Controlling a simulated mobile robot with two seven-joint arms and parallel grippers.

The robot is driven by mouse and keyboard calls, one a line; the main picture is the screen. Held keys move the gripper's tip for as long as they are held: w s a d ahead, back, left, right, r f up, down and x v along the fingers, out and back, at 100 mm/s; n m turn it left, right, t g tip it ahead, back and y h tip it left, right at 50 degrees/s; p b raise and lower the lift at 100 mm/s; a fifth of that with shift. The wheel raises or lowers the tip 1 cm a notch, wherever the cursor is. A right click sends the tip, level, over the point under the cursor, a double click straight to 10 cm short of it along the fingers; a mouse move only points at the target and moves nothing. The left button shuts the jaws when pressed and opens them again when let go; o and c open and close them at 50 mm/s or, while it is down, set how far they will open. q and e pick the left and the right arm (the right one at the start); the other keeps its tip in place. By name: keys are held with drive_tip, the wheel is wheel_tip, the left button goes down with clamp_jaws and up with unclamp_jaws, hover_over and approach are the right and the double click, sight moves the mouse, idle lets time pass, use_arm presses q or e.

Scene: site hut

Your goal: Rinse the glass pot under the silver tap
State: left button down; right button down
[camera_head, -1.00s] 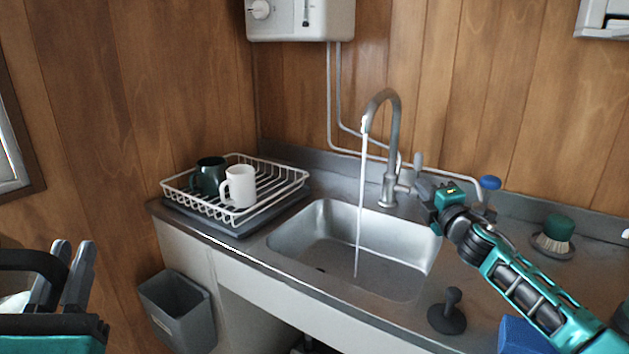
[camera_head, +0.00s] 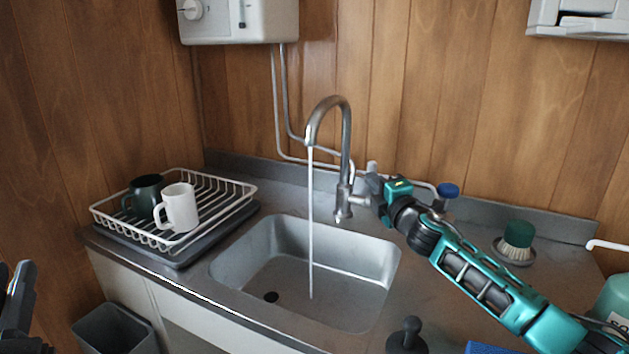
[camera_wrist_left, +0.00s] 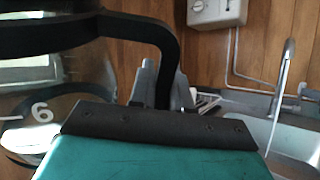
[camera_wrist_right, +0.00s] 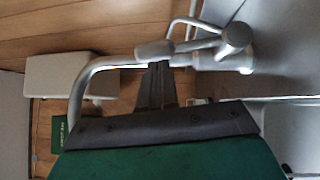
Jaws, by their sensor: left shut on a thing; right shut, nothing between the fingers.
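The silver tap (camera_head: 343,150) stands behind the sink (camera_head: 375,262), and a thin stream of water (camera_head: 311,230) runs from its spout into the basin. My right gripper (camera_head: 374,183) is shut and empty at the tap's lever; in the right wrist view its fingertips (camera_wrist_right: 156,75) are close to the lever's end (camera_wrist_right: 155,50), and I cannot tell if they touch. My left gripper shows only in part at the left edge of the head view (camera_head: 18,292). In the left wrist view its fingers (camera_wrist_left: 150,82) are shut on the black handle of the glass pot (camera_wrist_left: 70,75), left of the sink.
A white drying rack (camera_head: 240,186) holds a dark green mug (camera_head: 146,193) and a white mug (camera_head: 178,207). A grey bin (camera_head: 115,330) is below. A green brush (camera_head: 518,236), a black plunger-like thing (camera_head: 408,338) and a green bottle (camera_head: 612,300) are at right. The basin is empty.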

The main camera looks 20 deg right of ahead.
use_arm(q)
drive_tip(key=shift+r, duration=0.1)
idle(0.3)
wheel_tip(320, 180, up, 3)
drive_tip(key=p, duration=0.3)
drive_tip(key=shift+w+d+r, duration=0.1)
use_arm(e)
drive_tip(key=shift+w+d+r+m+g, duration=0.15)
drive_tip(key=shift+w+d+m+g, duration=0.1)
drive_tip(key=shift+m+g, duration=0.05)
